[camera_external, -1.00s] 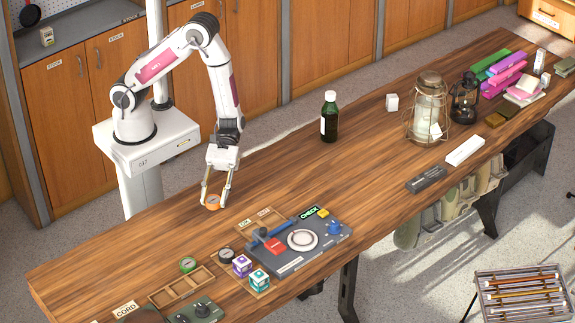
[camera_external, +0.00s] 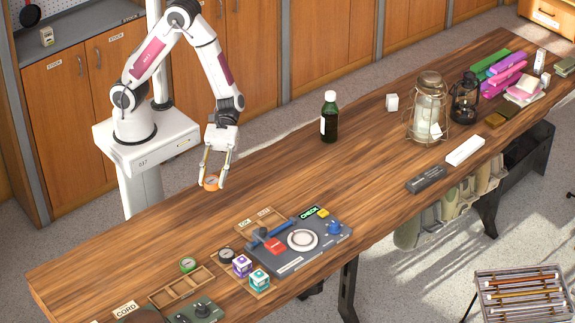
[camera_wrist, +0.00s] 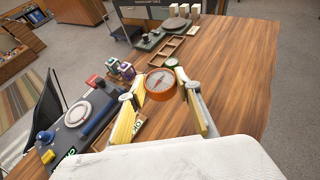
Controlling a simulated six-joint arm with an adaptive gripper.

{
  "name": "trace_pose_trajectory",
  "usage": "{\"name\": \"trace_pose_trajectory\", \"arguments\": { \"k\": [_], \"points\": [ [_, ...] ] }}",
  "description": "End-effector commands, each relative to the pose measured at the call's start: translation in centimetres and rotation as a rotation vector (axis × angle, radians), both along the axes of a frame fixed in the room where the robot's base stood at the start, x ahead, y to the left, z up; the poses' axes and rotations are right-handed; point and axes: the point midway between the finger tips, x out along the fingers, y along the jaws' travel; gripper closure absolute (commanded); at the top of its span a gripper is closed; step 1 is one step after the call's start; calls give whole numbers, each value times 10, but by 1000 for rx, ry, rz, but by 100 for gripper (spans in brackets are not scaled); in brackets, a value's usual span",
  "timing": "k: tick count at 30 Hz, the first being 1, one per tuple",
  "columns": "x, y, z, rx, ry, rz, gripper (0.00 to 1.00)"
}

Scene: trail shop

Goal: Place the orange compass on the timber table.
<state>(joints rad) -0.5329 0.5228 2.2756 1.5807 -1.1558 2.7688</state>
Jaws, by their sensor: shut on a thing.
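The orange compass (camera_external: 211,183) is held between the fingertips of my gripper (camera_external: 212,179), near the back edge of the timber table (camera_external: 300,180). In the wrist view the compass (camera_wrist: 160,86) shows its pale dial and orange rim, with a finger of my gripper (camera_wrist: 157,89) on each side. It appears to be held above the wood, but the exact gap below it is hard to tell.
A green-rimmed compass (camera_external: 188,265) and a dark round one (camera_external: 226,256) lie near a divided wooden tray (camera_external: 182,286). A grey device panel (camera_external: 300,240) sits toward the front. A dark green bottle (camera_external: 330,118) stands farther right. Bare wood lies between.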

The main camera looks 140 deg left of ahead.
Motion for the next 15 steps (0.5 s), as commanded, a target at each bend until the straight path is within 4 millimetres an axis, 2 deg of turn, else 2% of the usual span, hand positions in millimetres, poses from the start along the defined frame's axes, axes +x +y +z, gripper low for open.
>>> {"name": "trace_pose_trajectory", "arguments": {
  "k": [1,6,15],
  "points": [
    [0,0,10,3,-4,-1,91],
    [0,0,28,2,-4,-1,91],
    [0,0,52,1,-3,-1,91]
  ]
}}
